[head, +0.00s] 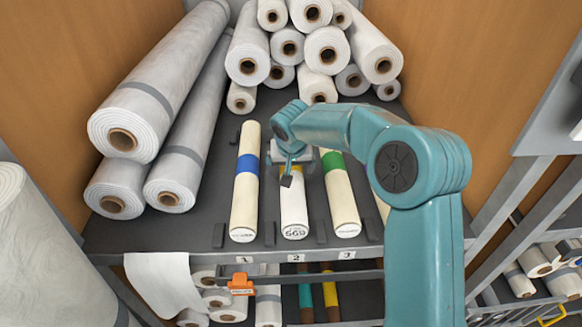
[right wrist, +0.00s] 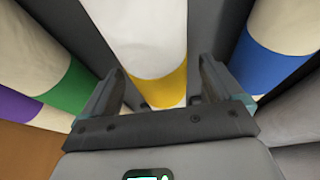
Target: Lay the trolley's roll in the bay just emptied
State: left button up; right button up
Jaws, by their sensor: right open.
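A white roll (head: 294,206) with a yellow band lies in bay 2 of the grey shelf (head: 190,225), its labelled end facing me. My right gripper (head: 296,172) is over this roll and open. In the right wrist view the white and yellow roll (right wrist: 155,45) lies between its spread fingers (right wrist: 158,76); I cannot tell whether they touch it. A cream roll with a blue band (head: 244,205) lies in bay 1, and one with a green band (head: 341,205) in bay 3. Another cream roll is mostly hidden behind my right arm. No trolley can be made out. My left gripper is not seen.
Large wrapped rolls (head: 150,110) lean at the left, and a stack of wrapped rolls (head: 310,50) fills the back. Low dark blocks (head: 270,233) separate the bays. A rack with smaller rolls (head: 535,262) stands at the right. More rolls lie below the shelf, near an orange tag (head: 240,284).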

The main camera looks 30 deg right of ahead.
jog(key=v, duration=1)
jog(key=shift+s+a+r, duration=0.1)
jog(key=shift+r, duration=0.1)
jog(key=shift+s+r, duration=0.35)
jog(key=shift+r, duration=0.2)
jog(key=shift+w+f, duration=0.1)
jog(key=shift+w, duration=0.05)
